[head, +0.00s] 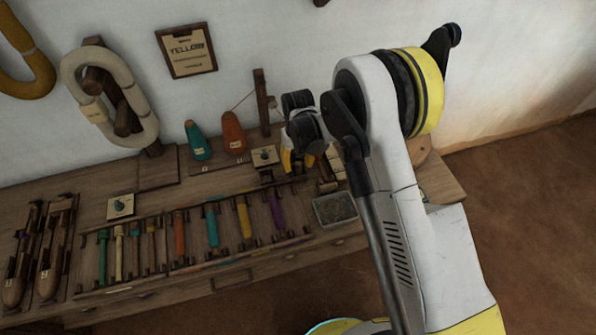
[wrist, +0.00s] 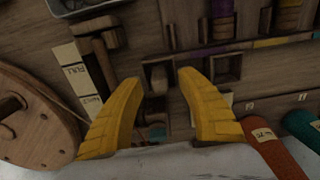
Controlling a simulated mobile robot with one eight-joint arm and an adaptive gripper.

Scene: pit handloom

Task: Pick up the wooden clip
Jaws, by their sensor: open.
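My gripper (wrist: 160,78) is open in the wrist view, its two yellow fingers spread above the bench. A small wooden block (wrist: 158,76), which may be the wooden clip, shows between the fingertips. I cannot tell whether either finger touches it. In the head view my gripper (head: 297,163) is over the back right of the bench, and my arm partly hides the area. I cannot make out the clip there.
The bench (head: 205,190) holds a rack of coloured bobbins (head: 212,226), a grey tray (head: 335,208), a teal cone (head: 197,142) and an orange cone (head: 232,133). In the wrist view, a square wooden holder (wrist: 225,68) is right of the fingers and a round wooden piece (wrist: 35,120) left.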

